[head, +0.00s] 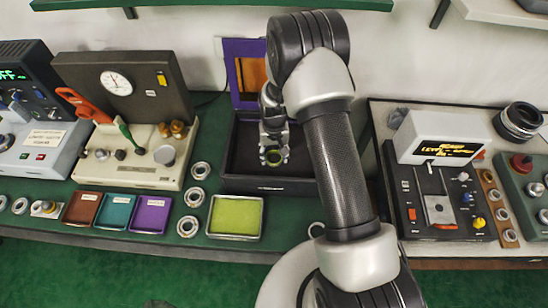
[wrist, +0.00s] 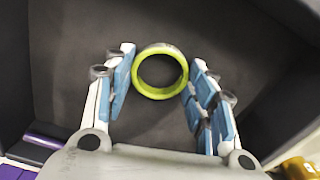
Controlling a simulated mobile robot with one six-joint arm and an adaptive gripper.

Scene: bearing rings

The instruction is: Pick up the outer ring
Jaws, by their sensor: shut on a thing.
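The outer ring (wrist: 160,94) is yellow-green with a greyish upper edge and an open centre. It sits between the blue-padded fingertips of my gripper (wrist: 162,64) in the wrist view, touching both sides. In the head view, my gripper (head: 273,147) points down inside the dark open case, with the ring (head: 274,162) at its fingertips. My gripper is shut on the ring. Dark floor shows behind the ring; I cannot tell how far the ring is above it.
The dark case (head: 268,186) has walls around my gripper. A purple frame (head: 243,47) stands behind it. Left are a green tray (head: 235,236), several loose rings (head: 196,197) and a gauge tester (head: 130,172). A control box (head: 441,210) stands right.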

